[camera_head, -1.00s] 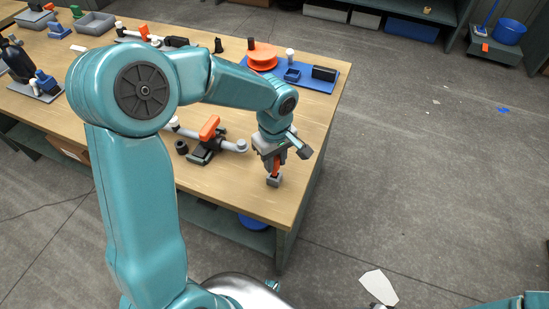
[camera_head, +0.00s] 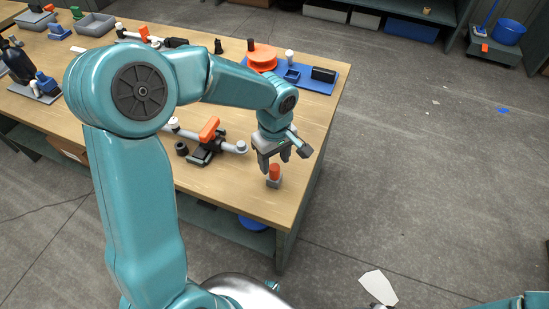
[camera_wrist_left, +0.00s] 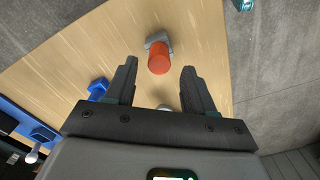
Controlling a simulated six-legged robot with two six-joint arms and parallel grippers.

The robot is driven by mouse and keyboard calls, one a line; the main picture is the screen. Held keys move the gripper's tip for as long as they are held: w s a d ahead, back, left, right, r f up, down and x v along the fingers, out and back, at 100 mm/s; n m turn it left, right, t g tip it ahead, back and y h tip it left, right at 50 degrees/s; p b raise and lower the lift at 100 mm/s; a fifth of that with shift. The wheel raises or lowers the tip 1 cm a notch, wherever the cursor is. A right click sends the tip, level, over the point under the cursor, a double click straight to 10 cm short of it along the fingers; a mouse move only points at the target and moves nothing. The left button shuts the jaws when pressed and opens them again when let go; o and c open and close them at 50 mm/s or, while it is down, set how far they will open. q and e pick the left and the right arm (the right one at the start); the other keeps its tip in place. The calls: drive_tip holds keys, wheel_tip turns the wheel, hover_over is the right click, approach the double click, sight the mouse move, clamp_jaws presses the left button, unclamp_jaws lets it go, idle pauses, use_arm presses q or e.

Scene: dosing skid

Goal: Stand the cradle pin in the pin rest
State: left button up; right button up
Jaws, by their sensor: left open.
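The orange cradle pin (camera_head: 274,171) stands upright in the small grey pin rest (camera_head: 274,183) near the table's right front corner. In the left wrist view the pin (camera_wrist_left: 159,60) shows end-on, with the grey rest (camera_wrist_left: 158,39) partly hidden behind it. My left gripper (camera_head: 280,165) is open above and around the pin's top, its fingers apart. In the left wrist view the open fingers (camera_wrist_left: 157,75) stand clear on both sides, and nothing is between them but the view of the pin. My right gripper is not seen.
A grey pipe fitting with an orange handle (camera_head: 209,129) lies left of the gripper. A blue mat (camera_head: 318,84) with an orange spool (camera_head: 262,58) is at the far table edge. The table's right edge is close to the rest.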

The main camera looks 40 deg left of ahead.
sight(274, 167)
use_arm(q)
wheel_tip(274, 167, up, 11)
drive_tip(key=shift+r+p, duration=0.2)
drive_tip(key=shift+p, duration=0.2)
idle(0.4)
